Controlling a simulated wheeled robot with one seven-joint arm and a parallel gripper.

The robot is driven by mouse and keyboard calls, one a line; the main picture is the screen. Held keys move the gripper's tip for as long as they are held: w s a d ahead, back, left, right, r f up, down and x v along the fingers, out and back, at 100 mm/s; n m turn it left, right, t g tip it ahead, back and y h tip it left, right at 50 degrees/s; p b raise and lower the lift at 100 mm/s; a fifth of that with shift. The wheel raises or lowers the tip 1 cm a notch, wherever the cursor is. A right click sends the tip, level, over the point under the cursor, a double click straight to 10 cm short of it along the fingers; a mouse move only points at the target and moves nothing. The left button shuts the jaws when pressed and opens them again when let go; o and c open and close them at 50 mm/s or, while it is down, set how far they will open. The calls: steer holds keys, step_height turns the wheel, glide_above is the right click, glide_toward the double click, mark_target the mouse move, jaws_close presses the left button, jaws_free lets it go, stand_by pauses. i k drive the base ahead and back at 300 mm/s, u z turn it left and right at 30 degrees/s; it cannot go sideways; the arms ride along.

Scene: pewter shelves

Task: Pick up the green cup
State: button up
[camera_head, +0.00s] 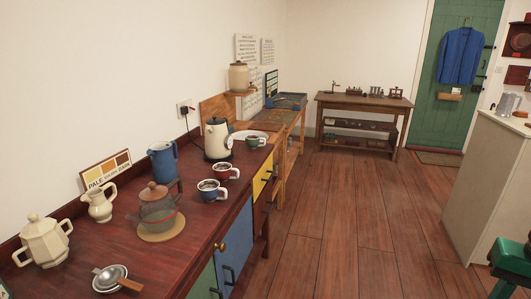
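The green cup (252,142) is small, with a dark interior. It stands upright near the right edge of the dark red counter (190,228), in front of a white plate (249,134). A red-and-white cup (225,173) and a blue-and-white cup (211,194) stand nearer along the same edge, apart from it. My gripper is not in view, so I cannot see whether it is open or shut.
A cream kettle (217,142) stands just left of the green cup. A blue jug (162,160), glass teapot (157,205), cream pitcher (100,205), cream pot (43,240) and metal strainer (108,276) fill the nearer counter. The wooden floor (350,215) to the right is clear.

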mark_target(251, 144)
steer(key=u, duration=0.25)
steer(key=i, duration=1.55)
steer(key=u, duration=0.25)
